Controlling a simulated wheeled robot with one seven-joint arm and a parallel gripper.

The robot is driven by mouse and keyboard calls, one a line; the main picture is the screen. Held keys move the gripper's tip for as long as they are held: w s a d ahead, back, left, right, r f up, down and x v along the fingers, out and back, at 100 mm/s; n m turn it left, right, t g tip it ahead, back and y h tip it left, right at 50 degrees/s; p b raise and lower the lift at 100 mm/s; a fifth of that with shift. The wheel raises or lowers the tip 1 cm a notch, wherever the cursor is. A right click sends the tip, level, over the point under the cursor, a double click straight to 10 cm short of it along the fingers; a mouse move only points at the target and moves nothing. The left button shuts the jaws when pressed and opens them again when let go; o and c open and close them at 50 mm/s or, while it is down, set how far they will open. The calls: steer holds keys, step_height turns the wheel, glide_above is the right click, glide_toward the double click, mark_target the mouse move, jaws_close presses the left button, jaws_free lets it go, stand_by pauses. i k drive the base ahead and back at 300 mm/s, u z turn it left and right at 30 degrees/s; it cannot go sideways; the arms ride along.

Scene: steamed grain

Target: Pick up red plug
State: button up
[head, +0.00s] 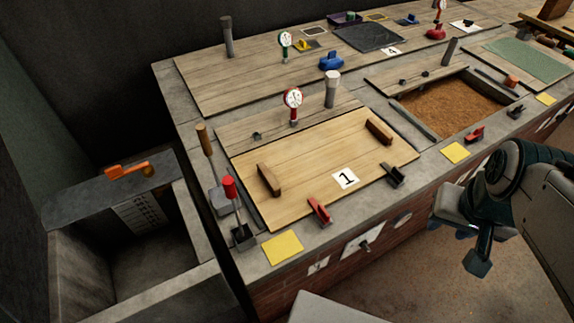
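Several red things are in the head view, and I cannot tell for certain which is the red plug. A red cylinder (229,187) tops a thin rod that rises from a dark base (242,237) at the counter's front left corner. A small red piece (319,210) sits at the front edge of the wooden board marked 1 (310,160). Another red piece (475,134) lies farther right along the front edge. My gripper (472,245) hangs in front of the counter at the right, apart from all of these. Its finger gap is unclear.
Yellow squares (282,247) lie along the front edge. Two wooden handles (269,179) stand up from the board. Gauges (293,98) and grey pipes (332,89) rise behind. A basin of brown grain (452,104) is at the right. An orange lever (129,171) sits on the left ledge.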

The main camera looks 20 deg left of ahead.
mark_target(228, 185)
steer(key=z, duration=0.1)
steer(key=k, duration=0.4)
steer(key=u, duration=1.25)
steer(key=i, duration=0.5)
